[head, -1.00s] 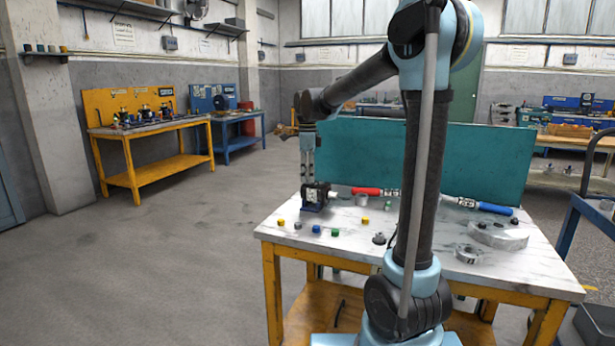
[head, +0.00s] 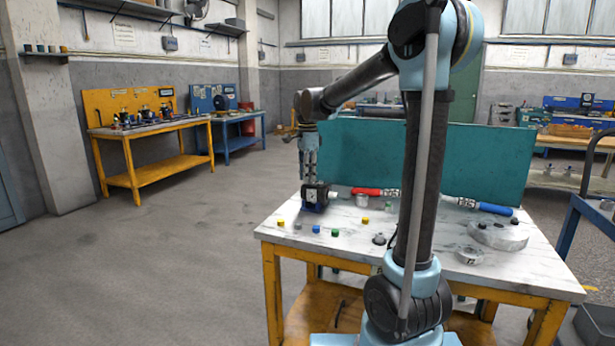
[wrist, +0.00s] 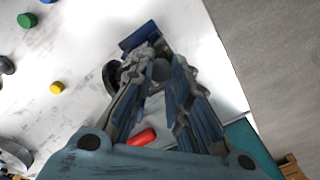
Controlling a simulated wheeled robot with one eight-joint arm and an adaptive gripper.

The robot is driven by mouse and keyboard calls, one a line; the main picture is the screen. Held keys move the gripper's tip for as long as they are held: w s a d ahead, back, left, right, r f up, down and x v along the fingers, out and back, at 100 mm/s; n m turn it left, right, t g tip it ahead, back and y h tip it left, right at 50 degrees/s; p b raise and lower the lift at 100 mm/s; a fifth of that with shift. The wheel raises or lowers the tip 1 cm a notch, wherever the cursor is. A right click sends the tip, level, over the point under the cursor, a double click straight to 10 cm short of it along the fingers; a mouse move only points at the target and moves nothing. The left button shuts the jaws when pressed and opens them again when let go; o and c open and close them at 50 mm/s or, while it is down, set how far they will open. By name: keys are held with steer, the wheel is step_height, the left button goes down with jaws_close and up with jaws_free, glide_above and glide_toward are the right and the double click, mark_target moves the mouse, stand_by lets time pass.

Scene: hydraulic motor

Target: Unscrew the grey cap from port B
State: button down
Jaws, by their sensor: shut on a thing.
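The hydraulic motor (head: 314,197) is a dark block on a blue base (wrist: 138,36) at the far left of the table. My gripper (head: 311,178) points straight down over its top. In the wrist view, my gripper (wrist: 161,76) has its fingertips closed around the grey cap (wrist: 161,70), a round grey piece on the motor. The fingers cover much of the motor. I cannot tell whether the cap is loose on its thread, and no port letter is readable.
Loose yellow (head: 281,222), blue (head: 316,229) and green (head: 335,232) caps lie in front of the motor. A red-handled tool (head: 367,191) lies to its right. A teal panel (head: 480,160) stands along the table's back edge.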

steer(key=c, duration=1.7)
jaws_free()
steer(key=shift+r, duration=0.1)
steer(key=m, duration=1)
jaws_close()
